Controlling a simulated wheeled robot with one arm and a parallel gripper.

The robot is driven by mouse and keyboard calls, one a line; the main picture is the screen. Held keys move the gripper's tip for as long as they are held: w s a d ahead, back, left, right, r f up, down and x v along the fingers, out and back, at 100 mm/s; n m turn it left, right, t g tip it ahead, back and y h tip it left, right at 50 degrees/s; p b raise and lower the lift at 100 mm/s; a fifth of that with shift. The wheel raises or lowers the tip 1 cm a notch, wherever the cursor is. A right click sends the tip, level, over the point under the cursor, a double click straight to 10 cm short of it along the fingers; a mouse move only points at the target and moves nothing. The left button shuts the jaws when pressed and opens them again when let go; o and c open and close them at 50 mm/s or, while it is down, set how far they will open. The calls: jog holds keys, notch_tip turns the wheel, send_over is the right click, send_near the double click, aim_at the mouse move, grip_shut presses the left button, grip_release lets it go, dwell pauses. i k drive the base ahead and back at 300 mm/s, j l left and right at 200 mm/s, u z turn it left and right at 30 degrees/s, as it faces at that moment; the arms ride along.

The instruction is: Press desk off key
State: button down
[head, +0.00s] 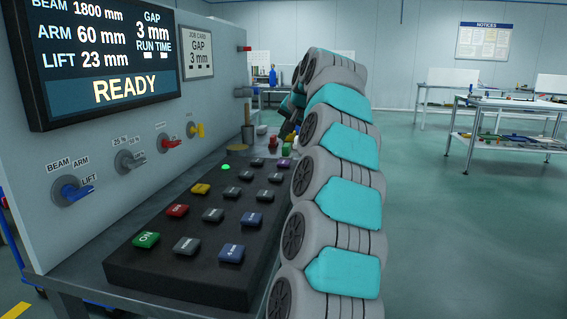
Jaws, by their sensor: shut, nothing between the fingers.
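The desk is a sloped black key block (185,278) in front of the grey panel, with rows of coloured keys. A green key (146,240) marked ON is at its near left. A red key (177,211) lies just beyond it; its lettering is too small to read surely. My gripper (284,134) is small and dark at the far end of the desk, partly hidden by my arm. It is shut and empty, apart from the near red key. Contact with the far keys cannot be told.
The panel carries a display (100,55) reading READY, a blue selector (77,191), a grey selector (130,160), and red and yellow knobs. A small green light (225,167) glows on the desk. My arm hides the desk's right side. Open floor lies at right, before worktables (520,103).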

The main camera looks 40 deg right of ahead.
aim_at(176, 210)
jog(key=k, duration=1)
